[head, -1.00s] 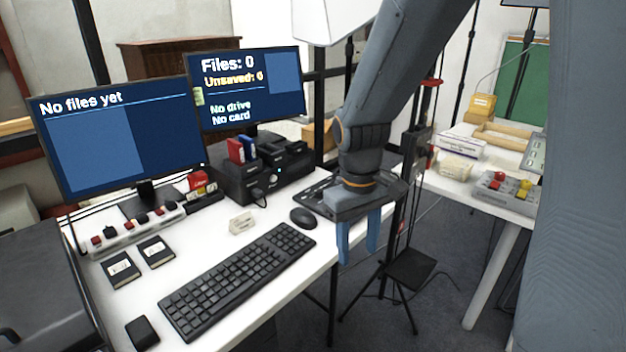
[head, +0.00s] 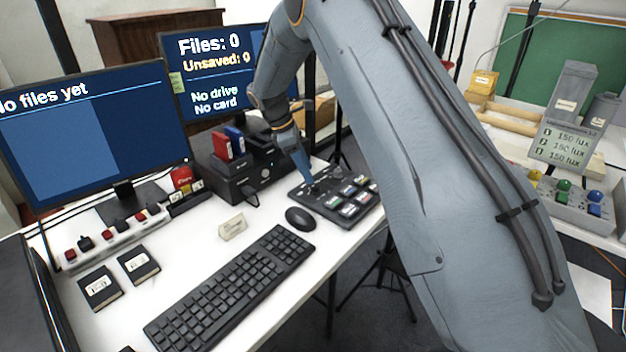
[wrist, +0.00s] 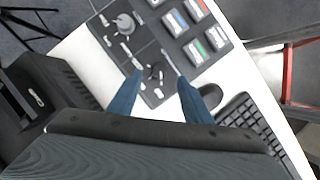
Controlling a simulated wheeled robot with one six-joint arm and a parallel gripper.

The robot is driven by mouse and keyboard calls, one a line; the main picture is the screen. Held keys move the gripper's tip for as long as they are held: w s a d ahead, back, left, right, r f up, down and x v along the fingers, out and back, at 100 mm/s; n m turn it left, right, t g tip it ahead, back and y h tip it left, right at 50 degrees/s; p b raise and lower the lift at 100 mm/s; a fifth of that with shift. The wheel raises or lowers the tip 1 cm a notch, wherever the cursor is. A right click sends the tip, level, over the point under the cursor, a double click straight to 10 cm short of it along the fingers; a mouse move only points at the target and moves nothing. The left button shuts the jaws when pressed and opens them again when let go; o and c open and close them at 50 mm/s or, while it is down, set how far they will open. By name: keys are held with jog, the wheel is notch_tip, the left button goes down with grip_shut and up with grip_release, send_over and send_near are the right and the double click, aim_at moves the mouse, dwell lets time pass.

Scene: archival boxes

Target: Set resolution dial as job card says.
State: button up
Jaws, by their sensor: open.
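A dark control panel (head: 352,207) with knobs and several coloured keys lies on the white desk, right of the mouse. In the wrist view the panel (wrist: 105,40) shows a round grey knob (wrist: 124,22) and a dark knob (wrist: 155,76) lower down. My gripper (head: 309,180) is open, pointing down at the panel's left end. In the wrist view the fingers of my gripper (wrist: 160,78) stand on either side of the dark knob; I cannot tell whether they touch it. The dials' markings are too small to read. No card is clearly identifiable as the job card.
A small cream card (head: 232,227) stands on the desk behind the keyboard (head: 232,288). The mouse (head: 300,218) is close to the panel. A black dock (head: 245,170) stands behind.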

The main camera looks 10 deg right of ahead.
aim_at(315, 185)
jog(key=p+x, duration=0.1)
jog(key=x, duration=0.4)
jog(key=shift+d+f, duration=0.1)
jog(key=shift+f, duration=0.2)
jog(key=shift+c, duration=0.4)
jog(key=c, duration=1)
jog(key=shift+o, duration=0.2)
